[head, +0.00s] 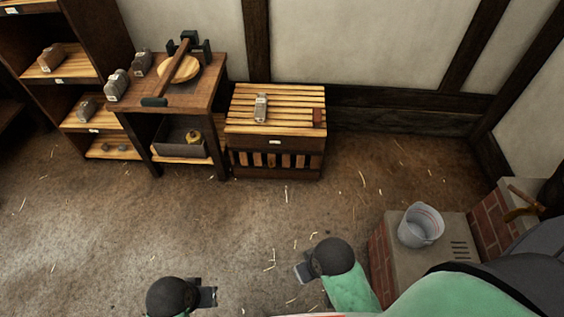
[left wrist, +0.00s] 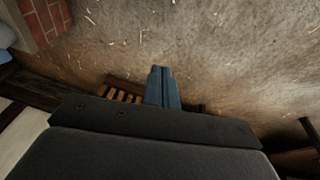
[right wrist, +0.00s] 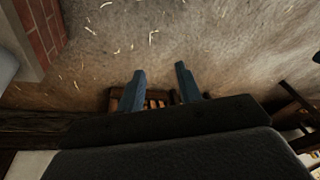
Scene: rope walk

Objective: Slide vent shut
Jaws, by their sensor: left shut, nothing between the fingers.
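The likely vent is the slotted front (head: 274,160) of a low slatted wooden box against the back wall, where brown slats alternate with dark gaps. Part of these slats also shows behind the fingers in the left wrist view (left wrist: 120,94) and between the fingers in the right wrist view (right wrist: 156,103). My left gripper (head: 211,297) is shut and empty over the floor, well short of the box. My right gripper (head: 301,272) is over the floor too, nearer the box but not touching it. Its fingers (right wrist: 160,78) are apart with nothing between them.
A grey metal piece (head: 260,107) lies on the box top (head: 240,120). A wooden workbench (head: 205,100) and shelves (head: 85,70) stand to its left. At right, a bucket (head: 420,228) stands on a brick-sided block with small slots (head: 459,249). The straw-strewn floor between is clear.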

